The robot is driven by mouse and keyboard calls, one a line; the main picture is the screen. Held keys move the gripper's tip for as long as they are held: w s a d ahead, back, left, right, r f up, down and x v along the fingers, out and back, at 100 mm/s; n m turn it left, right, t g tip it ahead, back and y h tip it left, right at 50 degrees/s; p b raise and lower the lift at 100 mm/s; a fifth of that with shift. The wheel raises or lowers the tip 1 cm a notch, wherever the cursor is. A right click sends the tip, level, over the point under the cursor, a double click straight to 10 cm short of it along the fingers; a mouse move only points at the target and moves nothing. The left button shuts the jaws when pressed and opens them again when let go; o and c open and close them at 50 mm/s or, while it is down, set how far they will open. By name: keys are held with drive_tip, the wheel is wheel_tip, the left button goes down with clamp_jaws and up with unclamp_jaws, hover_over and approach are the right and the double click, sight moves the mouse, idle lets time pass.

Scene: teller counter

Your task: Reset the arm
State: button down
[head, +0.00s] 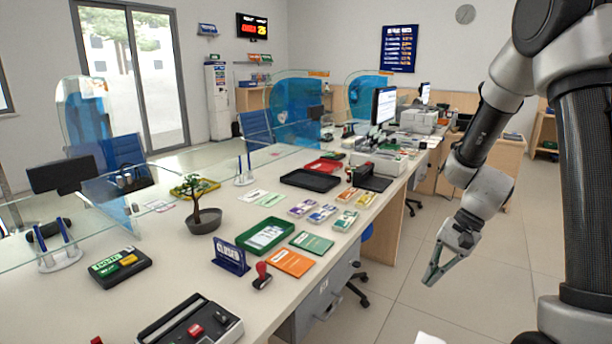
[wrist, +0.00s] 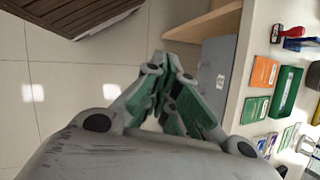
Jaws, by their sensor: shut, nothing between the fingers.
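My gripper (head: 434,272) hangs at the right in the head view, over the tiled floor and off the counter's edge. Its green-padded fingers are shut with nothing between them. In the wrist view the closed fingers (wrist: 172,70) point up the picture, with floor to the left and the counter side to the right. My arm comes down from the upper right, bent at the elbow. The gripper touches nothing that I can see.
The counter (head: 345,240) holds a green tray (head: 265,235), an orange booklet (head: 291,262), a red-handled stamp (head: 262,276), a black tray (head: 310,180) and a bonsai (head: 203,218). A grey drawer unit (head: 325,305) stands under it. A brown slatted thing (wrist: 75,14) lies upper left in the wrist view.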

drive_tip(key=s+d+r+n+t+h, duration=0.2)
drive_tip(key=s+d+r+n+t, duration=0.1)
drive_tip(key=s+r, duration=0.5)
drive_tip(key=s+d+r+n+t+h, duration=0.3)
drive_tip(key=s+r+n, duration=0.2)
drive_tip(key=r, duration=0.8)
drive_tip(key=s, duration=0.3)
drive_tip(key=shift+s+d+r, duration=0.15)
drive_tip(key=shift+s+d, duration=0.05)
